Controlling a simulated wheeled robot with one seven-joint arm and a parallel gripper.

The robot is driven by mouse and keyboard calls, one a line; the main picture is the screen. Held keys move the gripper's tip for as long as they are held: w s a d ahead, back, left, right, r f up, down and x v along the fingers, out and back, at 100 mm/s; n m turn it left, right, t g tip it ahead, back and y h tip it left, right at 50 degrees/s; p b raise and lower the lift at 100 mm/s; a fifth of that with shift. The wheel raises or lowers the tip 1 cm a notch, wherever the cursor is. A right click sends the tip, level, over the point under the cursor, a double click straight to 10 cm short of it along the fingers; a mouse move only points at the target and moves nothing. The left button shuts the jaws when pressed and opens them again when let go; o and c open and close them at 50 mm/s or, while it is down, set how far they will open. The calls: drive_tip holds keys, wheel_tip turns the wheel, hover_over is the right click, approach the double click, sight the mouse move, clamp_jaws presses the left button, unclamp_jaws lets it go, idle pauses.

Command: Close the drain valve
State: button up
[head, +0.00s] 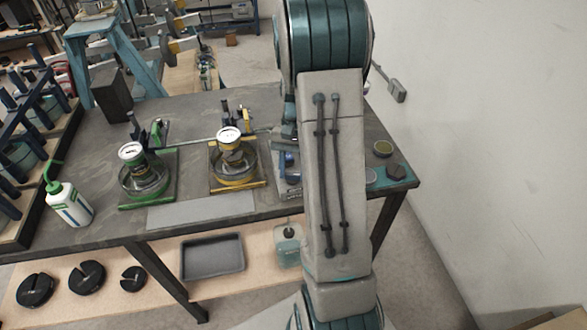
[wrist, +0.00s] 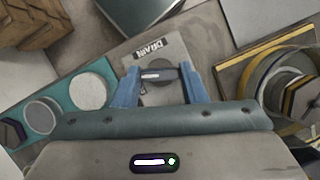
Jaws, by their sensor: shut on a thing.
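The drain valve sits on a grey plate marked DRAIN (wrist: 147,49), at the centre of the wrist view. Its dark lever (wrist: 158,76) lies crosswise between the blue fingers of my gripper (wrist: 160,73), which is shut on it. The lever crosses a dark round part of the valve. My gripper hides the near part of the plate. In the head view my arm covers most of the valve, and only a bit of the grey plate (head: 289,188) shows beside it.
A teal tray (head: 398,178) with round pieces lies to the right. A white bottle (head: 69,204) stands at the far left.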

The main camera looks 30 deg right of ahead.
drive_tip(key=shift+w+a+r+n+g+h, duration=0.15)
drive_tip(key=shift+n+h, duration=0.25)
drive_tip(key=shift+n, duration=0.6)
drive_tip(key=shift+s+d+f+n+g+h, duration=0.15)
drive_tip(key=shift+n+h, duration=0.25)
drive_tip(key=shift+n, duration=0.6)
drive_tip(key=shift+w+a+r, duration=0.1)
drive_tip(key=o, duration=1)
drive_tip(key=b+v, duration=0.1)
drive_tip(key=v, duration=1.2)
drive_tip(key=shift+w+r, duration=0.15)
drive_tip(key=shift+r, duration=0.15)
